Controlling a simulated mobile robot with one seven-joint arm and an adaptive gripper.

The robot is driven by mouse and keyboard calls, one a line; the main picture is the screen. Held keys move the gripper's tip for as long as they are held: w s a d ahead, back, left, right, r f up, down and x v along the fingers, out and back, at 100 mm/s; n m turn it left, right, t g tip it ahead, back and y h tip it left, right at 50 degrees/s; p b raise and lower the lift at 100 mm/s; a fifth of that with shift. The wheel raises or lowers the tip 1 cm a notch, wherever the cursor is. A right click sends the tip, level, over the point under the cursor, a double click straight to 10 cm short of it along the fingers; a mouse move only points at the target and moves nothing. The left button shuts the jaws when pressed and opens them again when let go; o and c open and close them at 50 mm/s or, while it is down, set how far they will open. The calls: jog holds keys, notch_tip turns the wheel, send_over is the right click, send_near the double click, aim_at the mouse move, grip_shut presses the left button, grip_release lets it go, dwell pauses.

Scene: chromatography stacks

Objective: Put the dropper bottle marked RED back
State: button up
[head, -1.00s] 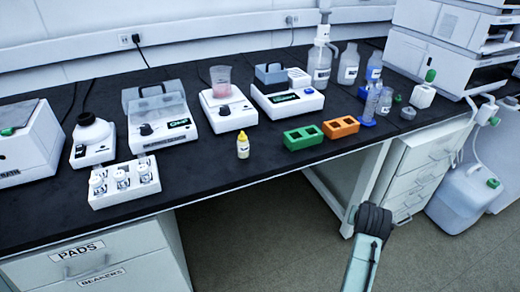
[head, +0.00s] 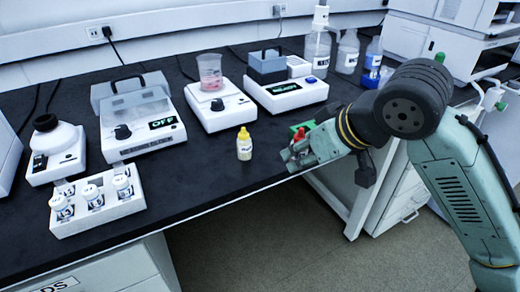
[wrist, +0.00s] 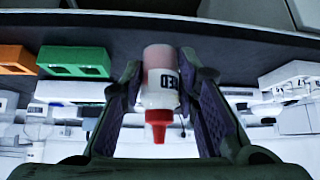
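The red-capped dropper bottle (wrist: 160,90) is between my gripper's fingers in the wrist view. Its label shows upside down there and reads RED. My gripper (head: 296,148) is shut on it in the head view, just right of the yellow-capped dropper bottle (head: 244,146). The red cap (head: 299,134) shows at the fingers; the arm hides most of the bottle's body. The green two-hole holder (wrist: 75,62) shows in the wrist view beside the orange holder (wrist: 14,58). In the head view my gripper covers most of the green holder (head: 303,128).
A white rack with several vials (head: 140,204) stands at the front left. A heater with a pink beaker (head: 210,72), a device reading OFF (head: 140,125) and a balance-like unit (head: 298,94) stand behind. A squirt bottle (head: 317,50) stands at the back. Bench is clear around the yellow-capped bottle.

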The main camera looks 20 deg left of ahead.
jog(key=shift+n, duration=0.3)
jog(key=w+a, duration=0.3)
jog(key=w+a+f+p, duration=0.1)
jog(key=w+a, duration=0.2)
jog(key=w+a+f, duration=0.1)
jog(key=w+a, duration=0.2)
jog(key=w, duration=0.1)
jog(key=shift+w+a+f, duration=0.1)
jog(key=shift+a+f, duration=0.15)
jog(key=shift+a, duration=0.15)
jog(key=shift+f, duration=1.8)
jog(key=shift+f, duration=0.1)
jog(key=shift+f, duration=0.15)
jog(key=o, duration=0.6)
